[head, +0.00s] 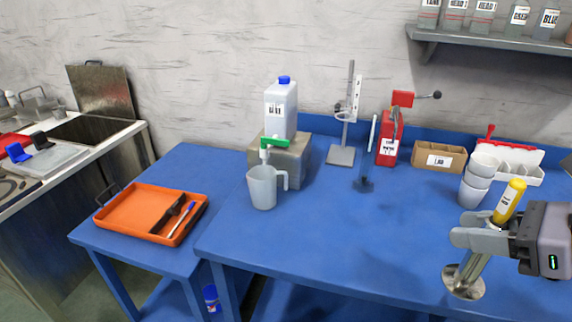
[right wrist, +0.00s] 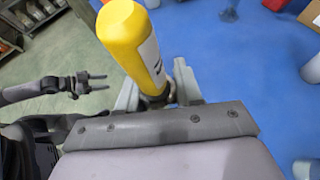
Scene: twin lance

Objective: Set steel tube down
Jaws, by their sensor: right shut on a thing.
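The steel tube (head: 470,271) has a round flared foot and a yellow upper part (head: 510,200) with a white label. It looks tilted in the head view, its foot toward the lower left. My right gripper (head: 480,240) is shut around its middle. In the right wrist view the yellow part (right wrist: 126,35) rises from between the fingers (right wrist: 155,95). I cannot tell whether the foot touches the blue table (head: 350,240). My left gripper (right wrist: 97,83) shows at the left of the right wrist view, empty, fingers apart, away from the tube.
Stacked white cups (head: 476,182) stand just behind the tube. A cardboard box (head: 438,157), a red device (head: 387,140) and a metal stand (head: 342,154) line the back. A grey jug (head: 263,187) and an orange tray (head: 135,208) are left. The table's middle is clear.

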